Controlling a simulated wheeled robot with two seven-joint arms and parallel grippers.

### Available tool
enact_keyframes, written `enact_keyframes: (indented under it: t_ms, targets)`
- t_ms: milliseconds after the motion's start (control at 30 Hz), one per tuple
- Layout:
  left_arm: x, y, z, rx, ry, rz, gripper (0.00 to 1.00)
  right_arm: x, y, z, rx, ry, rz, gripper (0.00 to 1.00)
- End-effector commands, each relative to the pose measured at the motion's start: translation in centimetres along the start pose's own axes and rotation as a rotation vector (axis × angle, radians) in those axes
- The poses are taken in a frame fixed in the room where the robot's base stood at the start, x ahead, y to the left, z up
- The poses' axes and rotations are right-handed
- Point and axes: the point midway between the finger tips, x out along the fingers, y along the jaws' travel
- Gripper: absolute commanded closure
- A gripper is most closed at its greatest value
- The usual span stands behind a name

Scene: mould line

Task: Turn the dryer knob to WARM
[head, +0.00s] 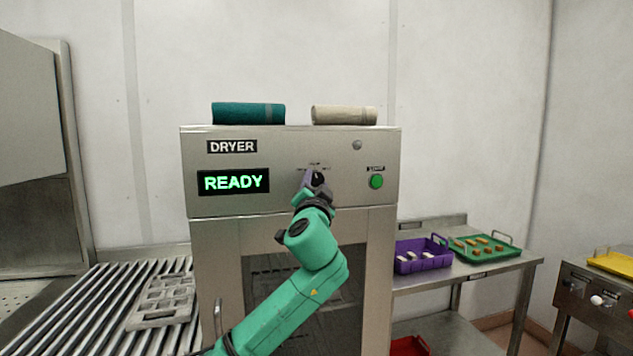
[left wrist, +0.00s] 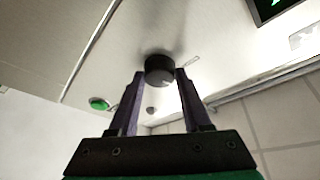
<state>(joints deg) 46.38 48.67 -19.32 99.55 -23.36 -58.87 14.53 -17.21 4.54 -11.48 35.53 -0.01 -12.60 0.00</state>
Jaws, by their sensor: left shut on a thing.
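The dryer (head: 290,140) is a steel cabinet with a "DRYER" label and a display (head: 233,182) that reads "READY" in green. Its black round knob (left wrist: 159,69) sits on the front panel, between my left gripper's fingertips in the left wrist view. My left gripper (head: 315,181) is at the panel in the head view, shut on the knob; it also shows in the left wrist view (left wrist: 160,84). The gripper covers most of the knob in the head view, and the marks around it are too small to read. My right gripper is not in view.
A green button (head: 376,182) is right of the knob. A teal roll (head: 248,113) and a cream roll (head: 344,115) lie on top. A roller conveyor (head: 100,310) holds a grey mould (head: 163,302). A right-hand table has a purple crate (head: 422,262) and a green tray (head: 484,257).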

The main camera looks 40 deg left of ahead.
Motion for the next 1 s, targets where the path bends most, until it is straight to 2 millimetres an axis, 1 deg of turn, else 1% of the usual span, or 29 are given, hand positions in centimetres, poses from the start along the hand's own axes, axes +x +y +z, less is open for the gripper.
enact_keyframes:
  t_ms: [33,100,400,633,967,1000]
  targets:
    - [0.1,-0.2,-0.2,0.031,-0.003,0.016,1.00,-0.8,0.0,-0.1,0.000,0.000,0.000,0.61]
    - [0.1,-0.2,-0.2,0.077,-0.006,0.034,1.00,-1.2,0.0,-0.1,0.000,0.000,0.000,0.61]
    - [0.1,-0.2,-0.1,0.209,-0.014,0.089,1.00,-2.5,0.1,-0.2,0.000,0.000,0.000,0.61]
    - [0.0,-0.2,-0.1,0.243,-0.015,0.102,1.00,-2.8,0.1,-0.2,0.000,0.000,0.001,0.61]
    - [0.0,-0.1,0.0,0.245,-0.015,0.103,1.00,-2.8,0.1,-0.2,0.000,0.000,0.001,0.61]
    - [0.0,-0.1,0.0,0.244,-0.015,0.103,0.44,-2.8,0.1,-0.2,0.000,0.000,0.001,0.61]
